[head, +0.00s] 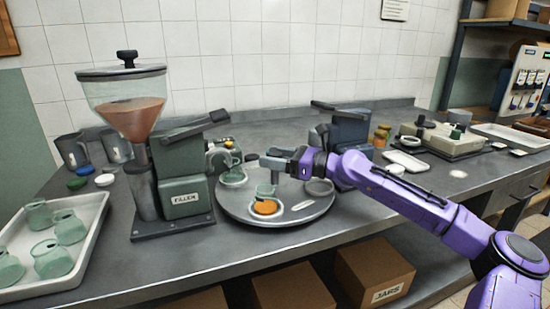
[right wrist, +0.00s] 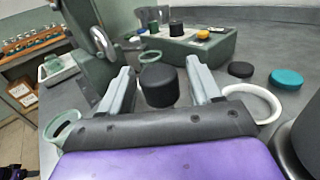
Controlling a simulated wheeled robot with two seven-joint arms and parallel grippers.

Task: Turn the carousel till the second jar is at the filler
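The carousel (head: 240,213) is a round grey turntable on the counter. The green filler (head: 187,192), with a hopper of brown contents, stands to its left. A green glass jar (head: 233,174) is at the carousel's back left, near the filler. Another glass jar (head: 266,189) stands in front of my right gripper (head: 270,162), just behind an orange disc (head: 265,207). My right gripper is over the carousel's middle. In the right wrist view its fingers are apart, with a black knob (right wrist: 158,86) between them; I cannot tell whether they touch it. My left gripper is out of view.
A white tray (head: 92,243) of green jars is at the left. A dark lever machine (head: 350,135) stands behind the carousel to the right. A flat device (head: 440,145) and small trays lie farther right. Cardboard boxes (head: 370,270) are under the counter. The front counter strip is clear.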

